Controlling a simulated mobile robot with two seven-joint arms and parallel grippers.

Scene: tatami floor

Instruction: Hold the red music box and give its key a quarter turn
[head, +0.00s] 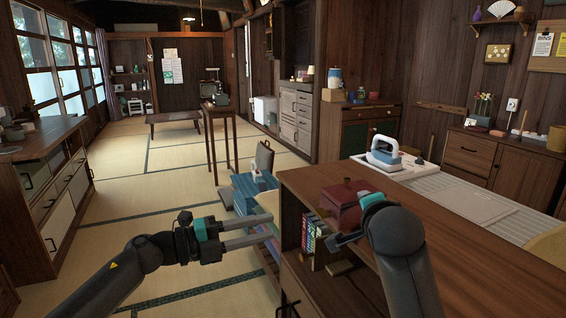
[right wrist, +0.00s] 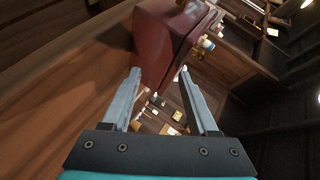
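The red music box (head: 343,207) sits on the wooden counter (head: 450,245), near its left edge. My right arm partly hides it in the head view. My left gripper (head: 270,231) is open and empty, left of the counter and apart from the box.
The tatami floor at left is clear.

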